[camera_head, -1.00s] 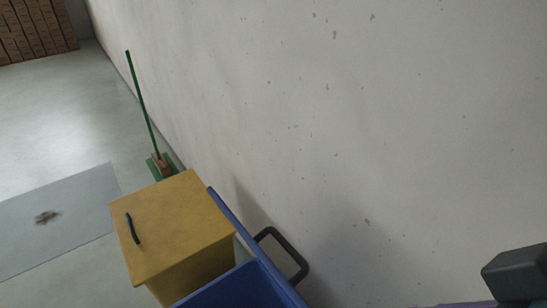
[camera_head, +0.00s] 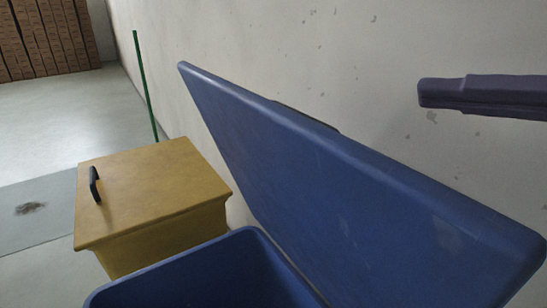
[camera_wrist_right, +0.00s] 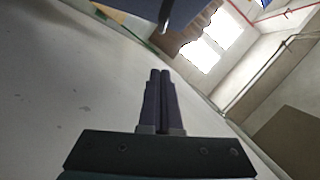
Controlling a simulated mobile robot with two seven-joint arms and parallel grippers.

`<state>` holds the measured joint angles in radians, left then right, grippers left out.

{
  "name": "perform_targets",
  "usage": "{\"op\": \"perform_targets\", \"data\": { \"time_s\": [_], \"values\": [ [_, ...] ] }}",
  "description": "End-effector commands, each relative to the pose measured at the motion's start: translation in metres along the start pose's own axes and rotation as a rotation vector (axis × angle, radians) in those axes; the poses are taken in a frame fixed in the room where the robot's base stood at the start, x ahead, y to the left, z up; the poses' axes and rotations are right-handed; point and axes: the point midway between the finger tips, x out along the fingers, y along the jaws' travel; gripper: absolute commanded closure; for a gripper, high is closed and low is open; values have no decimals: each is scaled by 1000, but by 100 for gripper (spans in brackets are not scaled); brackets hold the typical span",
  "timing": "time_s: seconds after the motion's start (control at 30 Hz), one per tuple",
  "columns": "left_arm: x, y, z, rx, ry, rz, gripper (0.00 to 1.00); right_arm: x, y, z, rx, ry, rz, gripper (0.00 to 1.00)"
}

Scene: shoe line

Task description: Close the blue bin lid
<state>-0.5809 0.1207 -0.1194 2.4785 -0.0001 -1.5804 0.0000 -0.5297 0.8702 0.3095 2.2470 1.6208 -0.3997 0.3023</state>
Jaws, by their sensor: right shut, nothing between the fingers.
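The blue bin (camera_head: 220,268) stands at the bottom of the head view, with its mouth showing. Its blue lid (camera_head: 330,175) is up, tilted above the bin's wall side, and fills much of the right half. A blue panel, likely the lid, shows at the top of the right wrist view (camera_wrist_right: 185,12). My right gripper (camera_head: 422,93) has dark purple fingers and is beyond and above the lid, near the wall, apart from it in the picture. Its fingers are together and empty in the right wrist view (camera_wrist_right: 160,74). My left gripper is not in view.
A yellow bin with a black handle (camera_head: 150,190) stands left of the blue bin, close to it. A green pole (camera_head: 145,88) leans by the pale wall (camera_head: 400,40). Stacked brown boxes (camera_head: 45,35) are far back left. The floor at left is open.

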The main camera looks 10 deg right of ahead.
Motion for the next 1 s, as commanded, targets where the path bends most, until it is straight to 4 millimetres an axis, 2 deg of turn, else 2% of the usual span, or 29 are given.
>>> {"op": "perform_targets", "data": {
  "time_s": [0.03,0.1,0.37,0.67,0.97,1.0],
  "values": [
    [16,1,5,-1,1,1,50,2,11,1,16,17,-11,100],
    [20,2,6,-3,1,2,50,3,11,-4,38,35,-23,100],
    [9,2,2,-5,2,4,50,14,5,-12,54,49,-33,100],
    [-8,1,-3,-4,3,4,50,53,2,-14,50,47,-34,100],
    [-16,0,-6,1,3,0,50,106,2,-14,52,46,-34,100],
    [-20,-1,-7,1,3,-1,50,106,2,-4,56,41,-31,100]
  ]
}}
